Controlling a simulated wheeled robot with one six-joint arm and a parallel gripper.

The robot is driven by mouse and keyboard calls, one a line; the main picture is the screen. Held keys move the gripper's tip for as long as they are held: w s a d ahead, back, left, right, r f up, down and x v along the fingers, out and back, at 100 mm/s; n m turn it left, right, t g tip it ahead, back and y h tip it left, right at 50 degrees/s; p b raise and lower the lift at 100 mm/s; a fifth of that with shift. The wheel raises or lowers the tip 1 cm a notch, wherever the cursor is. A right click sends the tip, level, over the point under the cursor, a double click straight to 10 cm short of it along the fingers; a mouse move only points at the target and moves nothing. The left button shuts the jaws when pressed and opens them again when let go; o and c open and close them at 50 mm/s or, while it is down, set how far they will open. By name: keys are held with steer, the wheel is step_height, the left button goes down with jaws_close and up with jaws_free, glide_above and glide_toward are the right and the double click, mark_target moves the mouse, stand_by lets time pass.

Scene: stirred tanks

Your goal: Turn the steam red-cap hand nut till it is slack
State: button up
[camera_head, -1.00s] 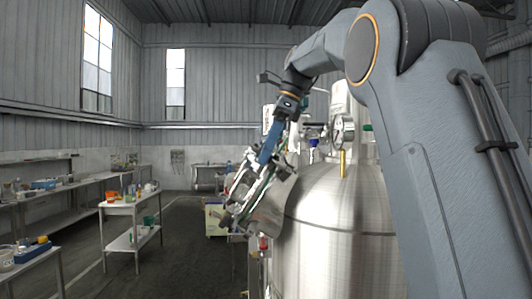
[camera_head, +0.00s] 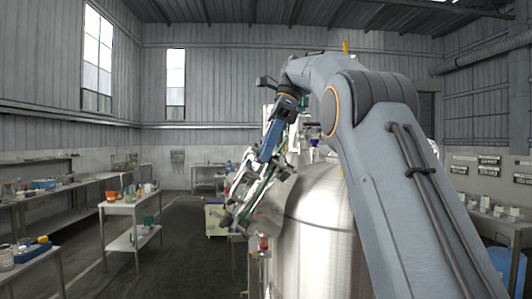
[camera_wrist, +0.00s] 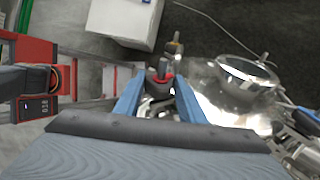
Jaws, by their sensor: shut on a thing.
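The red-cap hand nut (camera_wrist: 152,77) shows in the wrist view as a dark knob with red around it, between my two blue fingers. My gripper (camera_wrist: 160,84) is shut on it, and the fingers partly cover its sides. In the head view my gripper (camera_head: 265,157) points down and left beside the steel tank (camera_head: 310,225). The nut cannot be made out there among the metal fittings. Whether its thread is tight or slack cannot be seen.
A tilted metal assembly (camera_head: 248,192) stands close to my fingers at the tank's left. In the wrist view, a white box (camera_wrist: 125,18) and a round metal part (camera_wrist: 245,78) lie beyond the fingers. A bench (camera_head: 130,206) stands left, with open floor between.

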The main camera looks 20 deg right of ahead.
steer(key=o, duration=1)
steer(key=shift+r+t, duration=0.1)
steer(key=shift+t, duration=0.2)
steer(key=shift+s+m+t, duration=0.15)
steer(key=shift+m+t, duration=0.25)
steer(key=shift+t, duration=0.4)
steer(key=shift+t, duration=0.4)
